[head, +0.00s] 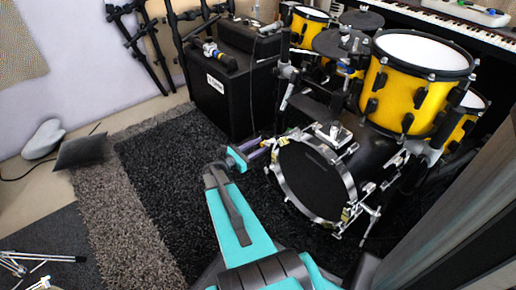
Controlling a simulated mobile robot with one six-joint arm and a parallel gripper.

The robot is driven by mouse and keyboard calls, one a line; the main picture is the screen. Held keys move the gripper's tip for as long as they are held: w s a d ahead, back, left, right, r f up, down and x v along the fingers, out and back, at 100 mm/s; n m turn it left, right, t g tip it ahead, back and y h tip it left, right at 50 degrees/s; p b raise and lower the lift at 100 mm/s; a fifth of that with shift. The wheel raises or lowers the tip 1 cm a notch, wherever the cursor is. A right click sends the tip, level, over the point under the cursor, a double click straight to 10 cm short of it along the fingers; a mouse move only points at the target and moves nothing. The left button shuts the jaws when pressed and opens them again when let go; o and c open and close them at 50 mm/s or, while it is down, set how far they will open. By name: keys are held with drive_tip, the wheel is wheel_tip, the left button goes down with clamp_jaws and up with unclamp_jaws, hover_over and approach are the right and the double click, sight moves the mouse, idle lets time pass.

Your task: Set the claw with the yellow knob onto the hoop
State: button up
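The bass drum's silver hoop (300,206) rings its dark front head, standing on the black rug. Claws sit around the hoop; one with a yellowish knob (346,214) shows at its lower right. My teal arm reaches up from the bottom, and my gripper (267,143) is at the hoop's upper left edge. A small yellowish part (283,141) shows right beside the fingers, at the hoop. It is too small to tell whether it is a claw in my gripper or one on the hoop. The fingers are too small to read as open or shut.
Yellow drums (400,90) stand above and behind the bass drum. A black amplifier (232,98) is behind my gripper. A dark panel (460,220) closes the right side. The black rug (160,165) is clear on the left. Chrome stand legs (35,262) lie lower left.

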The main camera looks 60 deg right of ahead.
clamp_jaws()
drive_tip(key=shift+s+a, duration=0.1)
drive_tip(key=shift+a, duration=0.2)
drive_tip(key=shift+d, duration=0.3)
drive_tip(key=shift+w+d+r+m, duration=0.1)
drive_tip(key=shift+w+m, duration=0.1)
drive_tip(key=shift+m, duration=0.1)
drive_tip(key=shift+w+d+r+m+b, duration=0.15)
drive_tip(key=shift+r+m+b, duration=0.25)
drive_tip(key=shift+r+m, duration=1.15)
drive_tip(key=shift+w+a+r+m+b, duration=0.1)
drive_tip(key=shift+w+r+m+b, duration=0.2)
drive_tip(key=shift+m, duration=2.35)
drive_tip(key=shift+w+d+r+m+b, duration=0.15)
drive_tip(key=shift+r+m+b, duration=0.55)
drive_tip(key=shift+m, duration=1.4)
drive_tip(key=shift+a+r+p, duration=0.1)
drive_tip(key=shift+r+p, duration=0.2)
